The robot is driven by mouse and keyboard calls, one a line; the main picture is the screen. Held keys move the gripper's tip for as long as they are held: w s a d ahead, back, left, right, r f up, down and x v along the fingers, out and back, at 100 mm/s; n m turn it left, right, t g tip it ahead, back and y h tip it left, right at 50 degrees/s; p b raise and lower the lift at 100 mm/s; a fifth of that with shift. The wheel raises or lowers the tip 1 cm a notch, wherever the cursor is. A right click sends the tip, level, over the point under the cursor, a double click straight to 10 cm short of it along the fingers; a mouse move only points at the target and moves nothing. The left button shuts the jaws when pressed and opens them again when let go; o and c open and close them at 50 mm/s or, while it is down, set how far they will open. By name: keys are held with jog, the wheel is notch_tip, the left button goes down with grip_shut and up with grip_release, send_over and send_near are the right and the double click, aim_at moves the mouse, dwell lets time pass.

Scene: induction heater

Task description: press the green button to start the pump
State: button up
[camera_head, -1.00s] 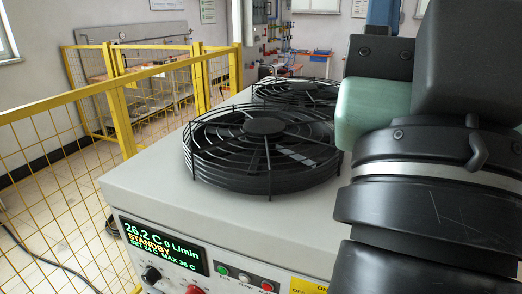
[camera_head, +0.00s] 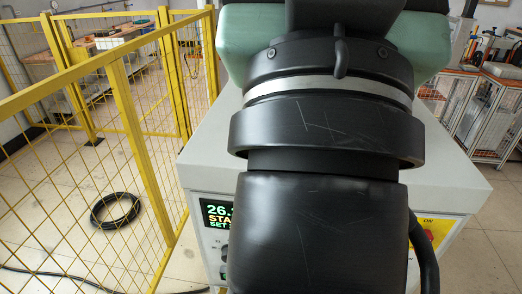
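The pump unit is a light grey cabinet (camera_head: 205,150), largely hidden behind my arm. Its display (camera_head: 216,214) shows at the left of the front panel, with the right part of its text covered. A dark knob (camera_head: 225,250) sits below the display. A small green spot (camera_head: 223,277) shows under the knob at my arm's edge; I cannot tell whether it is the green button. The middle of the panel is hidden. My arm fills the centre of the view, and my gripper's fingers are not in view.
A yellow mesh fence (camera_head: 125,150) stands close on the left. A coiled black hose (camera_head: 115,210) lies on the floor behind it. A yellow ON label with a red switch (camera_head: 429,234) is at the panel's right. A workbench (camera_head: 480,110) stands at the back right.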

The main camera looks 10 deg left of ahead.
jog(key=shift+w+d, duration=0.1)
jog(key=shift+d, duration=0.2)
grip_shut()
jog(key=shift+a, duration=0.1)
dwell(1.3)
